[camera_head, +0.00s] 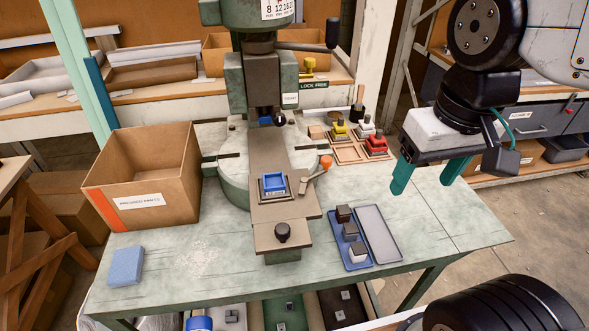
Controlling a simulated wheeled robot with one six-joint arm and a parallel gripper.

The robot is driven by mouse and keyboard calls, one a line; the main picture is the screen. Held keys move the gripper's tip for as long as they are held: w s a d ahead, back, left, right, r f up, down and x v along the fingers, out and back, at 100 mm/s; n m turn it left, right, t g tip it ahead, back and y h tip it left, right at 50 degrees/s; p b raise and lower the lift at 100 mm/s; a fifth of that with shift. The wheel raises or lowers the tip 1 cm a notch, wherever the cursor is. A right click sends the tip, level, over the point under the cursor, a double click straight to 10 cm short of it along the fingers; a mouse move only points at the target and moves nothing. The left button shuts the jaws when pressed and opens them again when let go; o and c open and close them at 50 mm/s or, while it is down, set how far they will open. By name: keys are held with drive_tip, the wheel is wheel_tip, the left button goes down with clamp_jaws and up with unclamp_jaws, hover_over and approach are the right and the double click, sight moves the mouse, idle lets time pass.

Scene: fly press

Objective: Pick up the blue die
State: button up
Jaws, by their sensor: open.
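The blue die (274,184), a blue square with a raised rim on a dark and metallic base, sits on the brown slide plate (268,213) of the green fly press (262,85). It is in front of the press column, with its top uncovered. My gripper (426,184) has two teal fingers spread wide apart and pointing down. It is empty, above the right part of the table, well to the right of the blue die.
An orange-knobbed lever (326,162) stands close right of the die, and a dark knob (282,232) in front. A wooden rack (348,155) holds yellow, white and red dies. A blue tray (356,265) holds dark blocks beside a grey tray (379,233). A cardboard box (155,180) stands left.

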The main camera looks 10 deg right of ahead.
drive_tip(key=w+a, duration=0.3)
drive_tip(key=w, duration=0.3)
drive_tip(key=g, duration=0.1)
approach(274, 183)
drive_tip(key=shift+s+f, duration=0.2)
drive_tip(key=shift+f, duration=0.4)
drive_tip(key=f, duration=0.7)
drive_tip(key=shift+w, duration=0.3)
drive_tip(key=c, duration=1.1)
